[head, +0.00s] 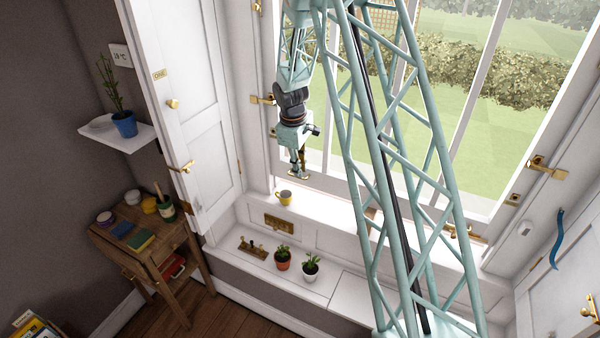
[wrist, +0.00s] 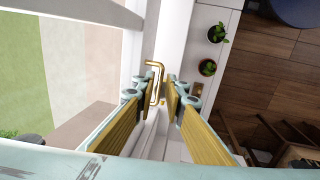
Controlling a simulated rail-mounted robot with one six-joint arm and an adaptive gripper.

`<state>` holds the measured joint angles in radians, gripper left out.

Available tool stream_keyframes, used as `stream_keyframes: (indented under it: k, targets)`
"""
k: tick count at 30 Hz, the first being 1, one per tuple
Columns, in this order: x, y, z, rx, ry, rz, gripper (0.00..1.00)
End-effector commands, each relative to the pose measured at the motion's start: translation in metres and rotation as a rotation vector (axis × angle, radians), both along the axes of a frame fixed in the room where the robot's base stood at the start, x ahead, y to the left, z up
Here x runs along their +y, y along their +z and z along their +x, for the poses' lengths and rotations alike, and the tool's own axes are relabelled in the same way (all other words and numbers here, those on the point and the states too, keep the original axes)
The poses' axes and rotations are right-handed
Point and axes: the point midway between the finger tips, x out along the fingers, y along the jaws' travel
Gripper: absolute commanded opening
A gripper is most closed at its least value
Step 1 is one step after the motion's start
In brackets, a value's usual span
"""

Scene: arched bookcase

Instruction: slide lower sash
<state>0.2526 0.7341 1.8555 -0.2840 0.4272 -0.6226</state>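The lower sash (head: 330,181) is a white-framed window pane low in the bay, with lawn behind its glass. A brass hook-shaped handle (wrist: 154,68) stands at its bottom rail in the wrist view. My gripper (head: 300,164) is at the sash's lower left, pointing down at brass hardware there. In the wrist view my gripper (wrist: 163,98) has its two padded fingers apart, with the handle between or just beyond their tips. Contact cannot be told. A second brass fitting (head: 462,232) shows at the lower right. My arm's lattice hides the middle of the sash.
A yellow mug (head: 284,197) stands on the sill just below my gripper. Two potted plants (head: 282,259) (head: 311,265) and a brass piece (head: 253,246) stand on the lower ledge. An open white shutter (head: 205,110) is left; a blue strap (head: 557,240) hangs right.

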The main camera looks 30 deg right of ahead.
Motion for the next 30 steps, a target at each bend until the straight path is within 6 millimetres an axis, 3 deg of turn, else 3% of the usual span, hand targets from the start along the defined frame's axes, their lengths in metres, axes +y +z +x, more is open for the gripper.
stream_keyframes:
  k: [18,30]
  targets:
    - [0.011,0.071,-0.007,-0.001,0.0,0.0,0.11]
    - [0.014,0.094,-0.01,-0.001,0.0,0.001,0.11]
